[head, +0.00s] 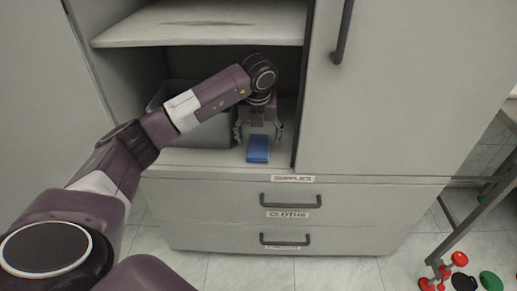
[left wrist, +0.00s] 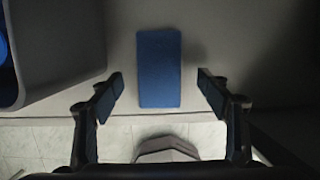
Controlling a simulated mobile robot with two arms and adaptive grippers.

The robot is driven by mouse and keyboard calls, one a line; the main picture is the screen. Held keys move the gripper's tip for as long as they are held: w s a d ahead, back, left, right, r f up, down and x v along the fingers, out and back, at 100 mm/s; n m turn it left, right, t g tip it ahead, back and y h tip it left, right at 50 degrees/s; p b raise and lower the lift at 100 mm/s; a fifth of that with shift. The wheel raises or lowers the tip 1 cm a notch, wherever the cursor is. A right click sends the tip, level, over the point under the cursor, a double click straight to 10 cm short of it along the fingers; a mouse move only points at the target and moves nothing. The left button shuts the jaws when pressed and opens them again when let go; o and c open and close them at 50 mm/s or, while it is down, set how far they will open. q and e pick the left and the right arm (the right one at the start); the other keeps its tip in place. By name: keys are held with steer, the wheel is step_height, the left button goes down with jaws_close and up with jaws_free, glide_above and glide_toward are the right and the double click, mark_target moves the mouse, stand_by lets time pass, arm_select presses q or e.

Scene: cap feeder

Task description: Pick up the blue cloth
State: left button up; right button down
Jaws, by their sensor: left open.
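The blue cloth (head: 257,149) is a small folded rectangle lying on the cabinet's lower shelf (head: 190,157), near its front edge. In the left wrist view the cloth (left wrist: 159,68) lies flat, just beyond the fingertips and roughly centred between them. My left gripper (head: 259,133) points down inside the cabinet opening, above and behind the cloth in the head view. Its fingers are spread on either side and the left wrist view (left wrist: 160,90) shows nothing between them touching the cloth. My right gripper is not in view.
A grey bin (head: 215,132) stands on the shelf left of the cloth, partly hidden by my arm. An upper shelf (head: 205,28) is above. The cabinet door (head: 400,90) bounds the right side. Drawers (head: 290,200) lie below. Red and green items (head: 459,259) lie on the floor at right.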

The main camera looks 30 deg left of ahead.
mark_target(258, 145)
arm_select(q)
steer(key=shift+x, duration=0.85)
steer(key=shift+w+a+f+b, duration=0.1)
steer(key=shift+f+b, duration=0.05)
steer(key=shift+f, duration=0.2)
steer(key=shift+w+a+f+b, duration=0.1)
steer(key=shift+f+b, duration=0.05)
steer(key=shift+f, duration=0.2)
steer(key=shift+d, duration=0.1)
steer(key=shift+c, duration=0.2)
steer(key=c, duration=1.1)
steer(key=shift+r, duration=0.2)
